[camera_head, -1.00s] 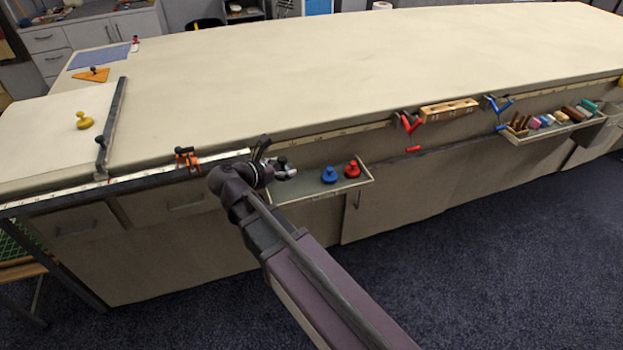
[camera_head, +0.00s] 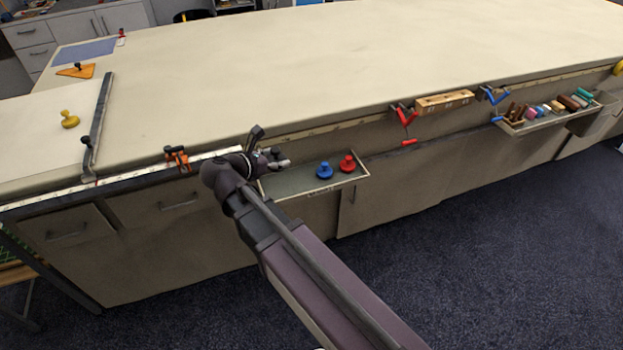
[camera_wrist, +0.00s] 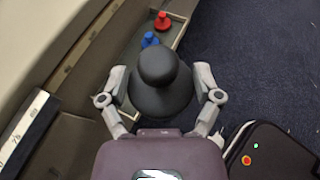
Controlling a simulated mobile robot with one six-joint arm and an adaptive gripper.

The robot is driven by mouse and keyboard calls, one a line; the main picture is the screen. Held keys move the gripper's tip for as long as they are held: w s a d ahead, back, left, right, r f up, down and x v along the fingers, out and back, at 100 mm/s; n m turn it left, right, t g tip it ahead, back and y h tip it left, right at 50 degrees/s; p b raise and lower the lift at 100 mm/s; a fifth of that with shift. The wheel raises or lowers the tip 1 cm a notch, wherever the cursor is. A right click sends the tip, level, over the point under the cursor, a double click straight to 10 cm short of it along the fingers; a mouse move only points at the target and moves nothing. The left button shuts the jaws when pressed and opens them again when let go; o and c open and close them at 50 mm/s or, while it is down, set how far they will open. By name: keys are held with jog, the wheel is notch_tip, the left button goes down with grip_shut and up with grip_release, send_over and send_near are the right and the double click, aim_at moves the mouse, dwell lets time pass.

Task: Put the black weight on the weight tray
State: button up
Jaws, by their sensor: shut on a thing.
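The black weight (camera_wrist: 160,92) fills the middle of the wrist view, its round knob toward the camera. My gripper (camera_wrist: 160,98) is shut on it, one finger on each side. In the head view my gripper (camera_head: 276,160) is at the left end of the weight tray (camera_head: 308,190), and the black weight cannot be made out clearly there. The tray hangs on the table's front side. A blue weight (camera_head: 324,170) and a red weight (camera_head: 347,163) stand in its right part. Whether the black weight touches the tray is not clear.
An orange-black clamp (camera_head: 177,158) sits on the table edge left of my gripper. A yellow weight (camera_head: 69,119) stands on the tabletop at far left. Red (camera_head: 404,120) and blue (camera_head: 494,95) clamps and a tool tray (camera_head: 548,124) are to the right. The tabletop middle is clear.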

jog(key=a+f+b, duration=0.4)
jog(key=f+b, duration=0.6)
jog(key=a+f+m+h+b, duration=0.1)
jog(key=a+f+b, duration=0.2)
jog(key=f+b, duration=0.8)
jog(key=shift+a+g, duration=0.35)
jog(key=shift+g, duration=0.05)
jog(key=shift+w, duration=0.2)
jog(key=b, duration=0.1)
send_over(275, 188)
jog(key=shift+f, duration=0.75)
jog(key=shift+f+b, duration=0.15)
jog(key=shift+b, duration=0.15)
jog(key=shift+f+b, duration=1.65)
jog(key=shift+b, duration=0.05)
jog(key=o, duration=1.1)
jog(key=shift+s, duration=0.1)
